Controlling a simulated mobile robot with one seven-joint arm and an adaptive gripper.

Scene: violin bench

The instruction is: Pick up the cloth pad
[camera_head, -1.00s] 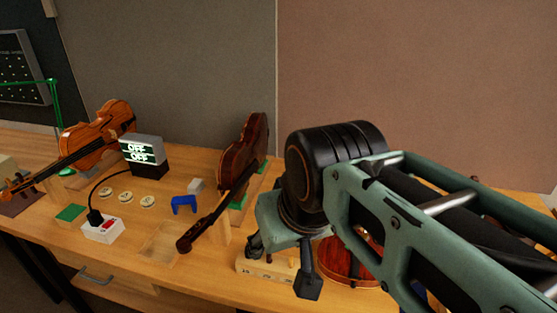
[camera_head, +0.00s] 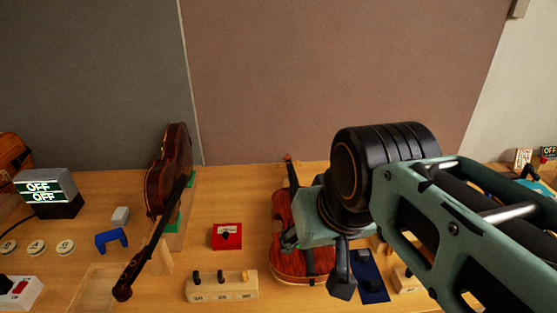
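I cannot tell for certain which thing is the cloth pad. A small pale grey block (camera_head: 120,215) lies on the bench at the left, behind a blue bracket-shaped piece. A flat dark blue mat (camera_head: 374,289) with dark pieces on it lies right of my gripper. My gripper (camera_head: 315,263) points down above a red-brown violin (camera_head: 287,263), with its fingers spread apart and nothing seen between them. My wrist and arm hide part of the bench at the right.
A dark violin (camera_head: 168,175) stands in a support, its neck leaning forward. A red box (camera_head: 227,236) and a wooden block with pegs (camera_head: 222,288) stand at centre. The blue bracket (camera_head: 111,239), round discs (camera_head: 37,248) and an OFF display (camera_head: 48,189) are left.

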